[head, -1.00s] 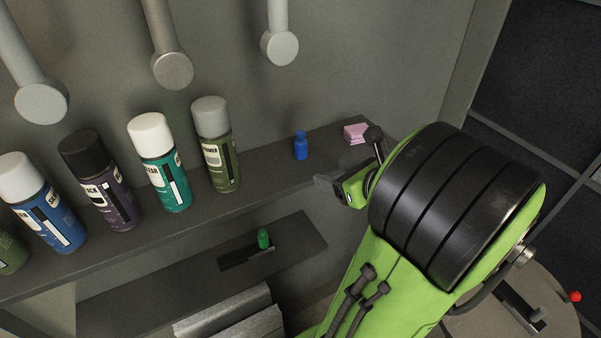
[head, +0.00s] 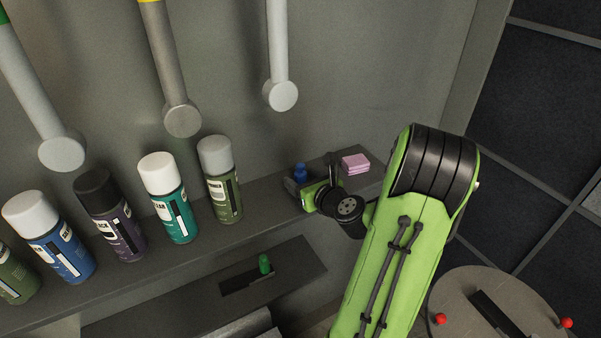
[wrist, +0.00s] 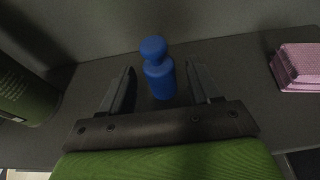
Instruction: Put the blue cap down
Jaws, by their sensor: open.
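The blue cap (head: 301,172) stands upright on the grey shelf, near its right part. In the wrist view the blue cap (wrist: 158,70) is between the two fingers, toward their tips, with a visible gap on each side. My gripper (wrist: 160,88) is open, low over the shelf. In the head view my gripper (head: 297,186) is in front of the cap and hides its lower part.
Several spray cans stand left on the shelf (head: 262,212); the nearest is olive green (head: 220,180). Pink sponges or pads (head: 355,163) lie right of my gripper. A green cap (head: 264,264) stands on the lower shelf. Grey rods (head: 281,60) hang on the wall.

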